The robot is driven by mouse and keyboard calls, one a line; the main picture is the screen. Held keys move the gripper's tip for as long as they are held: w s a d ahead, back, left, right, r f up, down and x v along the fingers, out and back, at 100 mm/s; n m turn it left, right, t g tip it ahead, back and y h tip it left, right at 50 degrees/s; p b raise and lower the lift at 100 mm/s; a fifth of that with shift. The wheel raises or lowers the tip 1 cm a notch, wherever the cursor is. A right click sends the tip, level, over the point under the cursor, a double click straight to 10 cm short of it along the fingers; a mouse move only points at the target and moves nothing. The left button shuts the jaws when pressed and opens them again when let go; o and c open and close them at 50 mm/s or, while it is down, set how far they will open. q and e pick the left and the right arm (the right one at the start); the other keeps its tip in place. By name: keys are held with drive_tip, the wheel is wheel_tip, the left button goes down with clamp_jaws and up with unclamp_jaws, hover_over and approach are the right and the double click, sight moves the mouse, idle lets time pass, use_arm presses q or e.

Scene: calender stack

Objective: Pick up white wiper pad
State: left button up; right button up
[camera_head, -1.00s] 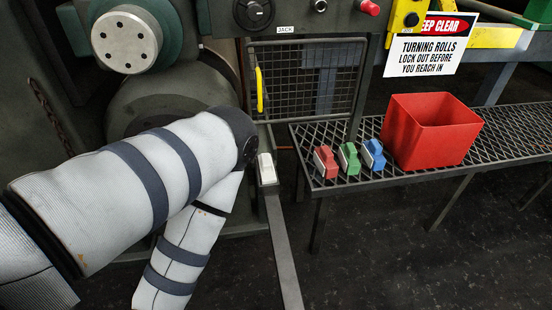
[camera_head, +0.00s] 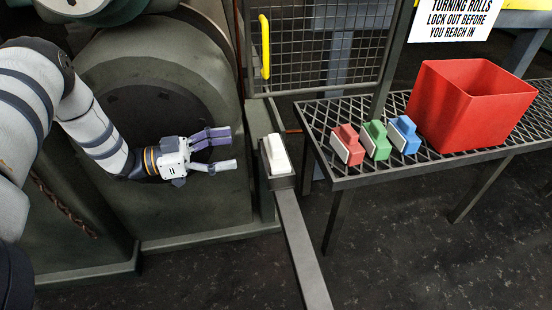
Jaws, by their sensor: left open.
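The white wiper pad (camera_head: 277,154) stands upright in a small grey holder (camera_head: 282,183) on top of a grey rail, near the middle of the head view. My left gripper (camera_head: 233,149) is open and empty. Its fingers point right toward the pad, with a gap between the fingertips and the pad. The dark round opening of the machine is behind the gripper. My right gripper is not in view.
A wire mesh guard (camera_head: 325,45) with a yellow handle (camera_head: 265,46) stands behind the white pad.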

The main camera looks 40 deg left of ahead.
sight(270, 144)
use_arm(q)
drive_tip(key=shift+m+h, duration=0.3)
drive_tip(key=b+x, duration=0.2)
drive_tip(key=x, duration=0.9)
drive_tip(key=shift+s+d, duration=0.15)
drive_tip(key=shift+w+d, duration=0.2)
drive_tip(key=shift+w, duration=0.05)
drive_tip(key=c, duration=1.4)
wheel_tip(270, 144, up, 18)
drive_tip(key=p, duration=1.4)
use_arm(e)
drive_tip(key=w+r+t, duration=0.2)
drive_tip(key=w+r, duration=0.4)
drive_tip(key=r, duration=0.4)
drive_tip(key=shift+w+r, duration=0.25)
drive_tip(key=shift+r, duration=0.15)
